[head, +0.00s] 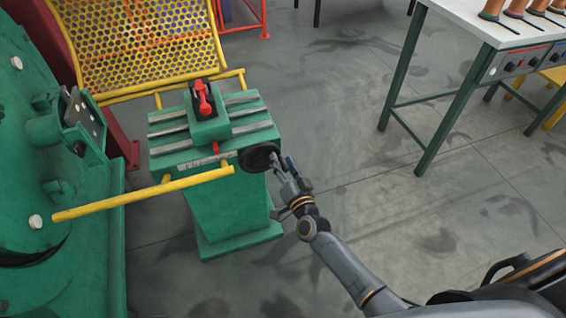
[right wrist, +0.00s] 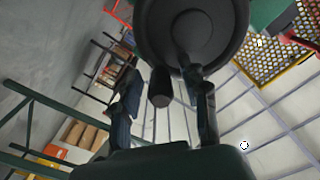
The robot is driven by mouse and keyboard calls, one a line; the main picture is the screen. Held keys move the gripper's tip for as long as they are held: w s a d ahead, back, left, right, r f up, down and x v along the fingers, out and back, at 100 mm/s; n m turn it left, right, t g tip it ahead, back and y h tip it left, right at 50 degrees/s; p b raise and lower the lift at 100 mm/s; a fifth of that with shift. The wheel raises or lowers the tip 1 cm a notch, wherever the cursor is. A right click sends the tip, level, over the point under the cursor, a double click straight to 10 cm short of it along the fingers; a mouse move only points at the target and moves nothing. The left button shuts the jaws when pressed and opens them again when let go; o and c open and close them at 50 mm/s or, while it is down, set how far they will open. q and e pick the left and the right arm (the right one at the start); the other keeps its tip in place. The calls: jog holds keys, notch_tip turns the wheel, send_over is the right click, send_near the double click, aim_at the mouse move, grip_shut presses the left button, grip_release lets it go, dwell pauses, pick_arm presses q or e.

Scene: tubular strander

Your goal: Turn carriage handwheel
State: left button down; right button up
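The carriage handwheel (head: 258,157) is a black disc on the right side of the green carriage (head: 208,122), which stands on a green pedestal. In the right wrist view, the handwheel (right wrist: 192,32) fills the top middle, and its dark handle (right wrist: 160,88) points toward the camera. My right gripper (head: 283,163) is close to the wheel's right edge. It also shows in the right wrist view (right wrist: 165,98), its two fingers apart with the handle between them. Neither finger visibly touches the handle. My left gripper is not in view.
A yellow bar (head: 145,193) runs in front of the carriage, and a yellow perforated guard (head: 140,45) stands behind it. A large green machine body (head: 60,235) is at left. A white-topped table (head: 470,18) with green legs stands at upper right. The floor between is clear.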

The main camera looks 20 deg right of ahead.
jog(key=shift+s, duration=0.1)
jog(key=s, duration=1.1)
jog(key=shift+s+d, duration=0.2)
jog(key=shift+s, duration=0.2)
